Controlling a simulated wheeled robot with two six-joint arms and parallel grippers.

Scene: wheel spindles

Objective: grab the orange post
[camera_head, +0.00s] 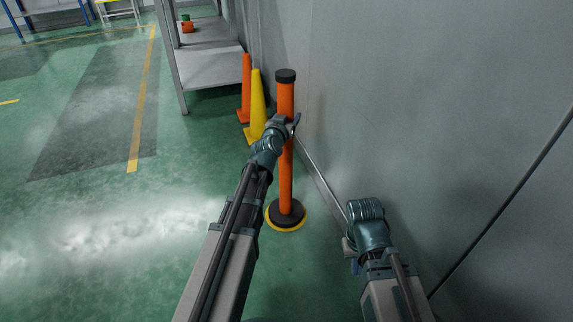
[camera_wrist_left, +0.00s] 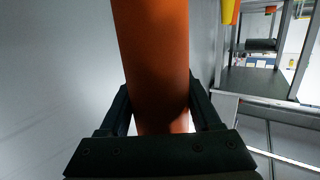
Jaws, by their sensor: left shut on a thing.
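The orange post (camera_head: 286,170) stands upright on the green floor beside the grey wall, with a black cap and a round black base edged in yellow. My left gripper (camera_head: 293,125) is at its upper part, below the cap. In the left wrist view the post (camera_wrist_left: 155,50) runs between the two dark fingers of my left gripper (camera_wrist_left: 160,108), which are shut on it. My right gripper (camera_head: 354,262) is low near the wall, to the right of the post and apart from it. Its fingers are mostly hidden.
A yellow cone (camera_head: 257,105) and an orange cone (camera_head: 245,90) stand just behind the post, near a grey shelf unit (camera_head: 210,68). The grey wall (camera_head: 430,110) closes off the right side. Open green floor (camera_head: 90,200) lies to the left.

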